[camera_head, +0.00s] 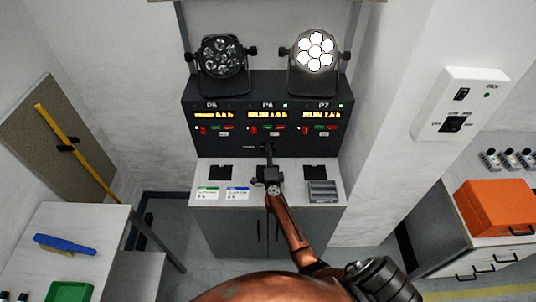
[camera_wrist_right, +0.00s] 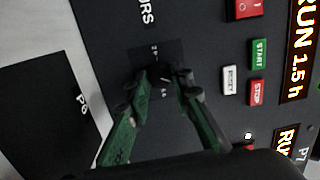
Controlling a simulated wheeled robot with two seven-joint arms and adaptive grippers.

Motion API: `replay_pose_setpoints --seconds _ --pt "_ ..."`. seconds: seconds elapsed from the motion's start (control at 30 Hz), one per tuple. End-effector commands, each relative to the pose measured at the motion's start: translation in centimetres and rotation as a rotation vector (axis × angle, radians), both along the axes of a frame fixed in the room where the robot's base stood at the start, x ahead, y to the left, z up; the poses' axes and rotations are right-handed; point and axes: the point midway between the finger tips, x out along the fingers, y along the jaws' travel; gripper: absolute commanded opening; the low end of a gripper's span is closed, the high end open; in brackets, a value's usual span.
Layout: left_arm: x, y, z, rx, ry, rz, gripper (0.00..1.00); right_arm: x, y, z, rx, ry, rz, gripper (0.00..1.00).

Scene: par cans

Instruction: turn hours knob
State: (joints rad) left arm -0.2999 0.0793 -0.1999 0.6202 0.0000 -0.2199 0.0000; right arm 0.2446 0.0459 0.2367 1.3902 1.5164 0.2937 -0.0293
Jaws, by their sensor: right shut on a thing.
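The hours knob (camera_wrist_right: 161,74) is a small dark knob with a pale pointer line on the black control panel (camera_head: 315,150). In the right wrist view it sits between the green-fingered tips of my right gripper (camera_wrist_right: 157,90), which are shut on it. In the head view my right gripper (camera_head: 268,152) reaches up to the lower middle of the panel and hides the knob. Small scale marks and part of the HOURS label show beside the knob. My left gripper is not in view.
Two lamps stand on the panel: the left one (camera_head: 221,57) is dark, the right one (camera_head: 314,51) is lit. Orange displays (camera_head: 267,115) and small coloured buttons line the panel. A grey counter (camera_head: 205,172) with dark square pads lies below. An orange case (camera_head: 497,207) sits far right.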

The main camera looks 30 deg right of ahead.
Motion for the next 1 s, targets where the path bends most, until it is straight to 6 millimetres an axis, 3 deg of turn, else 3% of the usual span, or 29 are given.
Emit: replay_pose_setpoints --seconds 1.0 --pt "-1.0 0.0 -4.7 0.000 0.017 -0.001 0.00 0.1 0.4 -0.7 0.774 -0.471 0.000 0.00"
